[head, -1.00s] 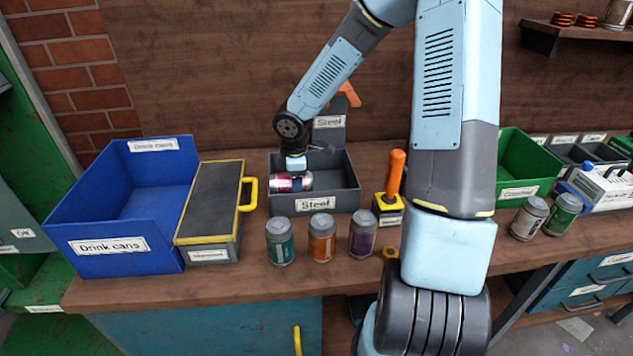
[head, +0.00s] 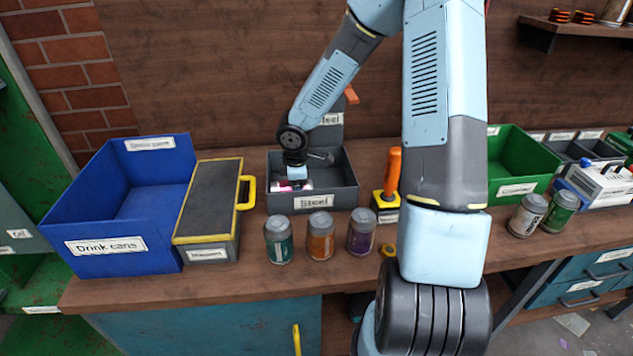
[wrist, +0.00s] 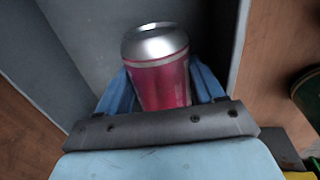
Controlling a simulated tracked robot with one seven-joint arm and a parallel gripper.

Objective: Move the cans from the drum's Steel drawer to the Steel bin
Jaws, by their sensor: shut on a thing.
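My gripper (wrist: 163,92) is shut on a pink and silver can (wrist: 160,75), with one blue finger on each side of it. In the head view the can (head: 291,186) is down inside the dark grey Steel bin (head: 314,202), mostly hidden by my wrist and the bin's front wall. I cannot tell whether it touches the bin floor. A raised dark panel with a second Steel label (head: 329,120) stands at the bin's back. I cannot make out the drum's Steel drawer.
A teal can (head: 278,241), an orange can (head: 320,237) and a purple can (head: 360,233) stand in front of the bin. The blue Drink cans bin (head: 70,215) and a yellow-edged box (head: 207,205) are left. An orange-handled tool (head: 393,172) stands right. Two cans (head: 527,215) stand farther right.

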